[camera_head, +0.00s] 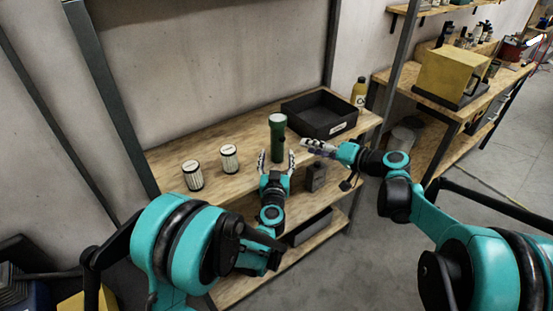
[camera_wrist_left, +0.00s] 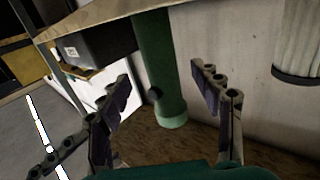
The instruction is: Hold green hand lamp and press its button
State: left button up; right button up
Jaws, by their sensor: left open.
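The green hand lamp (camera_head: 277,140) stands upright on the wooden shelf top, its pale green end facing up. In the left wrist view the lamp (camera_wrist_left: 155,60) appears inverted, with a small dark button-like knob on its side. My left gripper (camera_head: 277,160) is open in front of the lamp's lower part. In the left wrist view, the fingers of my left gripper (camera_wrist_left: 161,84) show on either side of the lamp, with gaps on both sides. My right gripper (camera_head: 316,147) is to the right of the lamp, pointing left towards it and apart from it; its finger opening is unclear.
Two white ribbed cylinders (camera_head: 193,176) (camera_head: 229,158) stand left of the lamp. A black bin (camera_head: 345,128) sits behind right, with a yellow bottle (camera_head: 359,92) beyond it. A metal post rises behind.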

aim_at(277, 149)
pick_arm(q)
jog(key=w, duration=0.6)
jog(key=shift+w+d, duration=0.15)
jog(key=shift+w, duration=0.2)
jog(key=c, duration=1.3)
jog(key=shift+c, duration=0.3)
pick_arm(e)
grip_shut()
